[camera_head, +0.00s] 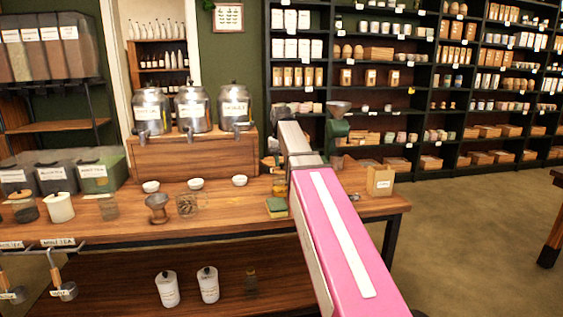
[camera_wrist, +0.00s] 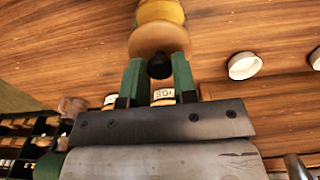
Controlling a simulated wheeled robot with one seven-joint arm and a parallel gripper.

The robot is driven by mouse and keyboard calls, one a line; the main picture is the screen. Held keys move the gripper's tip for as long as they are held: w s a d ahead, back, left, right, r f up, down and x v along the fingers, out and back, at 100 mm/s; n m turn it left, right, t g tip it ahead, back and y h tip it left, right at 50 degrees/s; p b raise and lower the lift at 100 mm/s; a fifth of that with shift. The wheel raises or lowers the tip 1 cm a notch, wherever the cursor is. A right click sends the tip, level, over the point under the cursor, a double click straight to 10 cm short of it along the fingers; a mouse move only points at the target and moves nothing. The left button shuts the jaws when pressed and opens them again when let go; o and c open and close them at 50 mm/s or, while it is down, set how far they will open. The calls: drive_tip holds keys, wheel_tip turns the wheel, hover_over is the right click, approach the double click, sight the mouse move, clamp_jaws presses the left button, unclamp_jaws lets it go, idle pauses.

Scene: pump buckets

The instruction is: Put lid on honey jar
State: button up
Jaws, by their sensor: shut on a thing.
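In the wrist view my gripper (camera_wrist: 159,64) has two green fingers closed around the black knob of a round tan wooden lid (camera_wrist: 158,37). The yellow honey jar (camera_wrist: 161,11) shows just past the lid, cut off by the top edge of the picture. The lid overlaps the jar's near end in this view; I cannot tell whether it rests on the rim or is held just apart. In the head view my pink and grey arm reaches over the counter (camera_head: 115,232) and hides my gripper's fingers; the jar cannot be made out clearly there.
Several small white bowls (camera_head: 240,180) stand on the counter left of my arm; one shows right of the lid in the wrist view (camera_wrist: 244,66). A small wooden box (camera_head: 380,181) stands right of my arm. Metal urns (camera_head: 193,108) stand on a raised wooden stand behind.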

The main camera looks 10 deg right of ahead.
drive_tip(key=shift+f, duration=0.35)
idle(0.7)
drive_tip(key=o, duration=1.2)
drive_tip(key=shift+r, duration=2.75)
clamp_jaws()
drive_tip(key=shift+f, duration=2.25)
